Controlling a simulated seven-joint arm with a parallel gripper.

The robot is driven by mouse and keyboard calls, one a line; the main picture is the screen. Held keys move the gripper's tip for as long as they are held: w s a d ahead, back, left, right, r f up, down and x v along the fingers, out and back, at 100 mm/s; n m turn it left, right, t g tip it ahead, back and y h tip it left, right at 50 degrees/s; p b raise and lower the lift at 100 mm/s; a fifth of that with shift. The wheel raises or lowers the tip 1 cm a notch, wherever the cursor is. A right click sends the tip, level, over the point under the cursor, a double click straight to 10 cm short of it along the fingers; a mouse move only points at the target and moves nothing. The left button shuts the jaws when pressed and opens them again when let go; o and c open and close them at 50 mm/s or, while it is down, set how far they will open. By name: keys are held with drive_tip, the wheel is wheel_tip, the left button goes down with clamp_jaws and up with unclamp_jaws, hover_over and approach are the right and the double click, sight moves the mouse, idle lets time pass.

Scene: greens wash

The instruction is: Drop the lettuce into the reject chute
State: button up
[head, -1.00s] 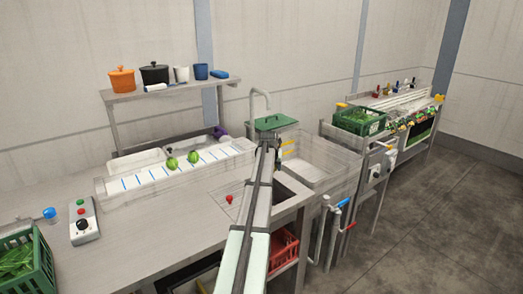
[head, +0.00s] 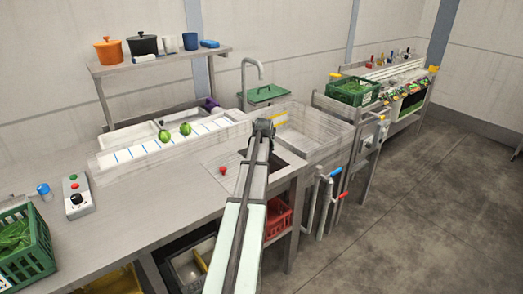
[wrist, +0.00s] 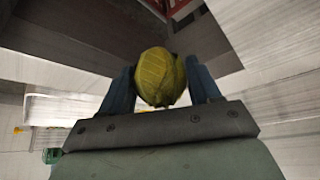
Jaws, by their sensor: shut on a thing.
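My gripper (wrist: 161,78) is shut on a yellow-green, round lettuce (wrist: 160,76), with a dark blue finger on either side of it in the wrist view. In the head view my gripper (head: 264,127) is at the far end of my arm, near the back of a dark square opening (head: 286,164) in the counter, which appears to be the reject chute. The held lettuce is hidden there by my arm. In the wrist view a dark recess (wrist: 90,32) lies beyond the lettuce. I cannot tell whether the lettuce is directly over the opening.
Two green round heads (head: 185,129) lie on a white marked board (head: 125,155). A red crate (head: 279,218) stands under the counter. A button box (head: 76,197) and green crate (head: 24,245) are at left.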

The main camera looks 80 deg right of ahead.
drive_tip(key=shift+f, duration=2)
drive_tip(key=o, duration=1.2)
drive_tip(key=shift+c, duration=0.2)
drive_tip(key=v, duration=1.3)
drive_tip(key=shift+a+r, duration=0.2)
drive_tip(key=shift+r, duration=0.15)
